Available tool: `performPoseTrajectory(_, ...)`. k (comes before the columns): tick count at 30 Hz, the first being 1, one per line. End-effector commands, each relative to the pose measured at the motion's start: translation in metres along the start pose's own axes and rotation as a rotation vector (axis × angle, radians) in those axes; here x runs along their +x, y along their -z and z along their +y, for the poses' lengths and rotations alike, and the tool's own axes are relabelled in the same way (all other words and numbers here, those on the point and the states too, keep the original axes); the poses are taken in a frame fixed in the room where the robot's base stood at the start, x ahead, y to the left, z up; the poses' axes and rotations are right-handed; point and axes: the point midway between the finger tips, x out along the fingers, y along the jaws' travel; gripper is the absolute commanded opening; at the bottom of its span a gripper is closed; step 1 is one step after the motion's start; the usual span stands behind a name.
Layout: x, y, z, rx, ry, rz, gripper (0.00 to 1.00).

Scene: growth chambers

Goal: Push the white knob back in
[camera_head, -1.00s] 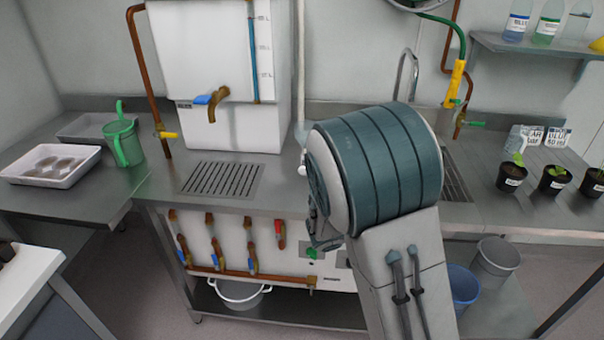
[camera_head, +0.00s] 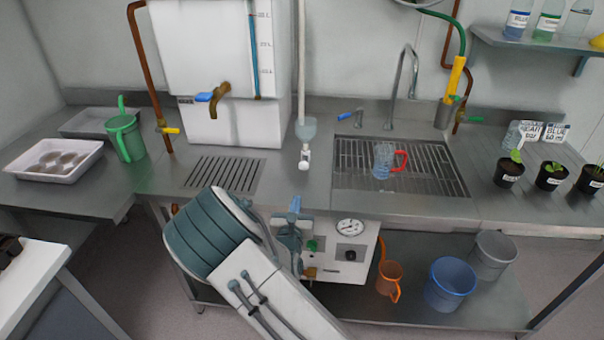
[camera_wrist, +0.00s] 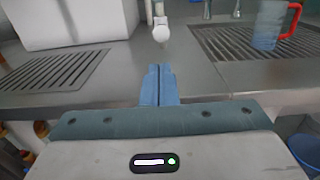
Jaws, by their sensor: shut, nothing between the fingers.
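The white knob (camera_head: 303,166) is at the lower end of a fitting below a clear funnel-like cup (camera_head: 305,131) on a white vertical pipe, above the counter. In the wrist view the round white knob (camera_wrist: 161,34) faces me, straight beyond my fingertips. My gripper (camera_head: 295,205) has blue fingers and is at the counter's front edge, nearer to me than the knob and apart from it. In the wrist view my gripper (camera_wrist: 160,70) is shut, its fingers together and empty. How far the knob sticks out is hard to tell.
A drain grate (camera_head: 225,173) lies left of the knob. A sink grate (camera_head: 352,178) on the right holds a clear jug with a red handle (camera_head: 383,161). A white tank (camera_head: 215,60) stands behind left. The counter just before the knob is clear.

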Motion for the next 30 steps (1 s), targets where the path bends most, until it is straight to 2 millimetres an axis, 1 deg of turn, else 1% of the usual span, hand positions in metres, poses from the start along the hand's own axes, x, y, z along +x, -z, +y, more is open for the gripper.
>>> performPoseTrajectory(4,0.005,-0.001,-0.001,0.001,0.002,0.0,0.0)
performPoseTrajectory(7,0.017,-0.001,-0.001,0.001,0.003,-0.001,0.0)
performPoseTrajectory(21,0.103,-0.002,-0.002,0.0,0.003,0.0,0.0)
performPoseTrajectory(24,0.117,-0.002,-0.001,0.0,0.003,0.0,0.0)
performPoseTrajectory(30,0.135,-0.001,-0.001,0.001,0.003,0.0,0.0)
